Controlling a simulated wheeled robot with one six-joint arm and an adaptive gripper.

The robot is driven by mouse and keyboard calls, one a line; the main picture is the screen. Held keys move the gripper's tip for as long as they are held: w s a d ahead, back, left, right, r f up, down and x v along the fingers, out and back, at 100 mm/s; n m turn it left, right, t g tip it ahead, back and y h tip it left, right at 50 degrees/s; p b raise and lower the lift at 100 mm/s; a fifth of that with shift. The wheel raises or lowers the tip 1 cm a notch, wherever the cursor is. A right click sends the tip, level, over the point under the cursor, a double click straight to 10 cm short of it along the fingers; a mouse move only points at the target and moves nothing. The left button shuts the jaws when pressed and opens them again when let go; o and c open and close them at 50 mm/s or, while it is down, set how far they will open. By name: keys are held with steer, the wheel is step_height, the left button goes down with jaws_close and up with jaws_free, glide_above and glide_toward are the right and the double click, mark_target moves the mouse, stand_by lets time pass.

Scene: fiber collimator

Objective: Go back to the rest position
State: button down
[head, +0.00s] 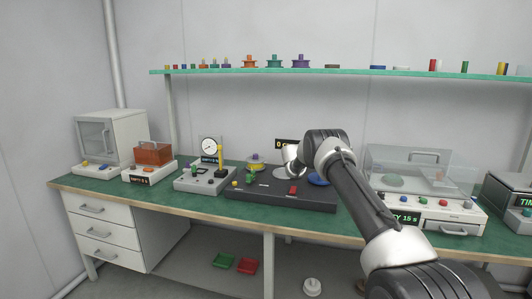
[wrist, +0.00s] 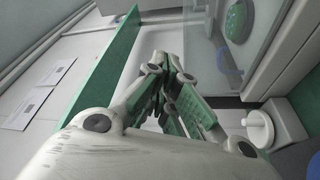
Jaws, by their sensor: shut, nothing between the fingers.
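My arm reaches from the lower right of the head view up over the bench. Its wrist end (head: 292,157) is above the dark platform (head: 265,201), and the fingers cannot be made out there. In the wrist view my gripper (wrist: 172,105) is shut, its green-padded fingers together with nothing between them. The green bench top (head: 130,187) lies below the arm.
A clear-lidded case (head: 408,158) stands close to the right of my arm. A teal shelf (head: 350,72) with several small parts runs above the bench. A gauge unit (head: 207,178), an orange box (head: 152,154) and a grey cabinet (head: 113,137) stand to the left.

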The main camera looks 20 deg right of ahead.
steer(key=s+d+f+n+y, duration=0.1)
steer(key=s+f+n+y, duration=0.3)
steer(key=f, duration=0.7)
steer(key=s+a+f+n+y, duration=0.2)
steer(key=s+a+n+y, duration=0.15)
steer(key=s, duration=0.35)
steer(key=s+a+r+t+y, duration=0.3)
steer(key=s+a+r, duration=0.4)
steer(key=s, duration=0.6)
steer(key=s+a+r+t+y, duration=0.3)
steer(key=s+a+r, duration=0.4)
steer(key=s, duration=0.7)
steer(key=s+a+r+t+y, duration=0.3)
steer(key=s+a+r+y, duration=0.2)
steer(key=s+a, duration=0.5)
steer(key=s+r, duration=0.2)
steer(key=s, duration=0.1)
steer(key=shift+s+r, duration=0.15)
steer(key=shift+s, duration=0.1)
